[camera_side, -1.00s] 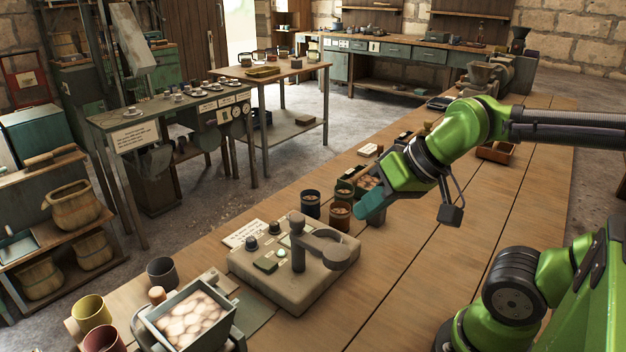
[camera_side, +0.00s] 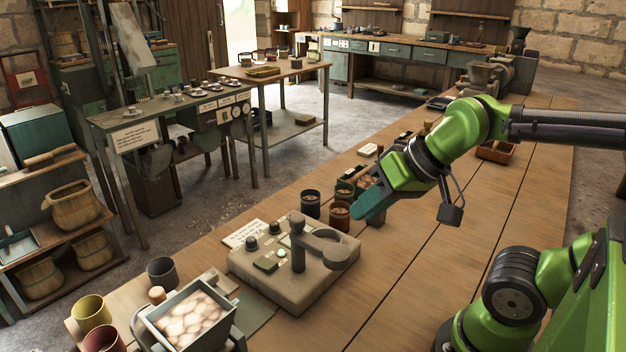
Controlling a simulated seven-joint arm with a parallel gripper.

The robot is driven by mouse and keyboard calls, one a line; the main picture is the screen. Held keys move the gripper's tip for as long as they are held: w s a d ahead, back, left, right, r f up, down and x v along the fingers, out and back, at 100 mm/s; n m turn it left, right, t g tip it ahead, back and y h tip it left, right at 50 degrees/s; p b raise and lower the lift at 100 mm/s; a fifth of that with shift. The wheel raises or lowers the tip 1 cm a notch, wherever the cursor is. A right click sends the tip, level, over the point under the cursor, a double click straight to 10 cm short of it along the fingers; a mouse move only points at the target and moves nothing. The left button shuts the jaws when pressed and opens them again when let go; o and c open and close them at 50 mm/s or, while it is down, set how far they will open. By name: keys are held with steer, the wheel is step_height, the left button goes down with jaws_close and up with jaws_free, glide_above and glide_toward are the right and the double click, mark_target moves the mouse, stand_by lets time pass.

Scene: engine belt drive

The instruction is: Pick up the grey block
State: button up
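I cannot make out a separate loose grey block for certain. A grey-brown device with a block-like base (camera_side: 305,288) stands on the wooden bench, with a short post, a ring-shaped arm and several knobs on top. My gripper (camera_side: 366,212) is at the end of the green arm, above the bench, to the upper right of this device and apart from it. Its teal tip points down and to the left. I cannot see a gap between fingers or anything held. The tip partly covers the crate and cups behind it.
Dark cups (camera_side: 311,203) stand close to my gripper, beside a crate of round brown items (camera_side: 362,182). A hopper of pale lumps (camera_side: 192,318) and more cups (camera_side: 161,271) are at the front left.

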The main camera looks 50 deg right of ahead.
steer(key=o, duration=1)
steer(key=w+d+f+n+g+h, duration=0.1)
steer(key=w+d+f+g, duration=0.2)
steer(key=d, duration=0.7)
steer(key=w+d+f+n+g, duration=0.2)
steer(key=w+d, duration=0.3)
steer(key=d, duration=0.5)
steer(key=w+d+f+n+g+h, duration=0.1)
steer(key=w+d+f+g, duration=0.2)
steer(key=d, duration=0.7)
steer(key=shift+t, duration=0.4)
steer(key=f, duration=0.3)
steer(key=w+f, duration=0.1)
steer(key=f, duration=0.6)
steer(key=shift+w+f, duration=0.15)
steer(key=shift+f, duration=0.1)
steer(key=shift+w+f, duration=0.15)
steer(key=shift+f, duration=1.25)
steer(key=shift+w+f, duration=0.15)
steer(key=shift+f, duration=1.25)
